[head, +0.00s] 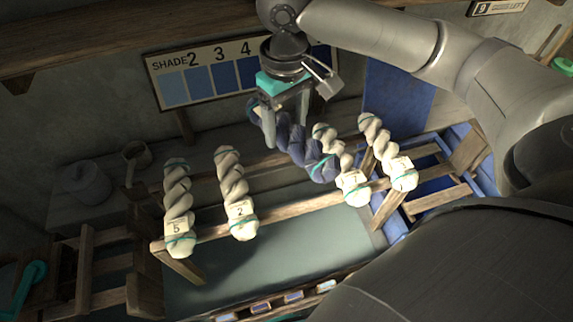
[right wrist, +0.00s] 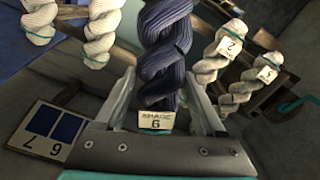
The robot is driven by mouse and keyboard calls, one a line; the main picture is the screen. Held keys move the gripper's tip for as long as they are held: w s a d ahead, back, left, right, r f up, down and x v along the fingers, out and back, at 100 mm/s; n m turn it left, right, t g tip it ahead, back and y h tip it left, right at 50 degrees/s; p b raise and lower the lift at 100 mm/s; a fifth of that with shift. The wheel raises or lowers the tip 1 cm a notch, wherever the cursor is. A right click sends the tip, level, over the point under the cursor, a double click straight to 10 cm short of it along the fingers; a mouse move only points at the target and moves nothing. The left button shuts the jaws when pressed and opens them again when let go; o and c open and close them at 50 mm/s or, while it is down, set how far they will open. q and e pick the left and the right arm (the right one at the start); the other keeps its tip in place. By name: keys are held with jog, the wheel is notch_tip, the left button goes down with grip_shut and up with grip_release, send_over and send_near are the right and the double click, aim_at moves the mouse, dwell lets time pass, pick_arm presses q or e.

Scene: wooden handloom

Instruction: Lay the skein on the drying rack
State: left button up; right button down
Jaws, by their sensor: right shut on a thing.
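My right gripper (head: 283,125) is shut on a dark blue twisted skein (head: 298,145), with the fingers at its far upper end. In the right wrist view the skein (right wrist: 165,50) runs away from between the fingers (right wrist: 158,105), and a white shade label shows at its gripped end. In the head view the skein slants down to the right over the wooden drying rack (head: 288,208), in the gap between the pale skeins. I cannot tell whether it touches the rails. My left gripper is not in view.
Pale skeins hang on the rack: two at left (head: 177,200) (head: 231,182) and two at right (head: 345,165) (head: 384,148), the nearer one close beside the blue skein. Free rail lies left of the blue skein. A shade board (head: 203,62) is on the wall behind.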

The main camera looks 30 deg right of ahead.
notch_tip(320, 180, down, 13)
jog(key=b, duration=0.1)
jog(key=shift+r+b, duration=0.2)
jog(key=shift+b, duration=0.1)
jog(key=shift+f, duration=0.1)
grip_release()
